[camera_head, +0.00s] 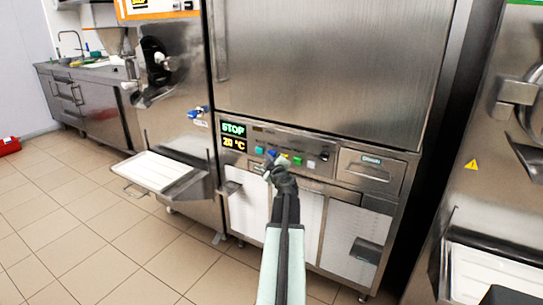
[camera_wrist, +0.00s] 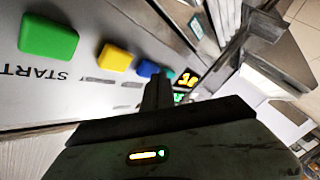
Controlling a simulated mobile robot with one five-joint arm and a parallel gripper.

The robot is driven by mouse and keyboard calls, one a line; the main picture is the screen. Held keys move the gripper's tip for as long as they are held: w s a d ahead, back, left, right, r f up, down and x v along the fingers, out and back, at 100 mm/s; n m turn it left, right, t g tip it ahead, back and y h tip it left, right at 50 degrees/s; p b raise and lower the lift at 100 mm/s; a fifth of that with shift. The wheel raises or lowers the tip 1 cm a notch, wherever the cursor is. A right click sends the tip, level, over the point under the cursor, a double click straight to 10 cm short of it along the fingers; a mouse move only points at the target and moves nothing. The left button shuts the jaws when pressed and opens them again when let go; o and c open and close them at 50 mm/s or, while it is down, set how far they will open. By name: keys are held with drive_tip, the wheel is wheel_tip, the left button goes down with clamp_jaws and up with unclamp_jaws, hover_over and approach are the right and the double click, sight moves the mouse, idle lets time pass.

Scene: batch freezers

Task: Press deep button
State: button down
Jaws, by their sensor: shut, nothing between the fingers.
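The freezer's control panel (camera_head: 320,150) carries a row of coloured buttons: teal (camera_head: 259,150), blue, yellow and green (camera_head: 297,161). In the wrist view the green button (camera_wrist: 48,36) is large and near, with an upside-down START label, then yellow (camera_wrist: 114,57), blue (camera_wrist: 148,69) and teal (camera_wrist: 167,75). No label reading "deep" is legible, so I cannot tell which button it is. My gripper (camera_head: 272,163) is shut and empty in front of the panel, near the blue button. In the wrist view its fingers (camera_wrist: 157,92) point toward the blue and teal buttons; contact is unclear.
A display (camera_head: 233,136) left of the buttons reads STOP and 20 °C. A drawer-like panel (camera_head: 370,170) is at right. A white tray (camera_head: 160,170) juts out at left. Another machine (camera_head: 500,170) stands close on the right.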

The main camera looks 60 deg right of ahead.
drive_tip(key=shift+d, duration=0.4)
drive_tip(key=shift+a, duration=0.15)
idle(0.4)
drive_tip(key=shift+a, duration=0.8)
drive_tip(key=shift+a, duration=0.1)
drive_tip(key=a, duration=0.4)
drive_tip(key=shift+a, duration=0.4)
idle(0.4)
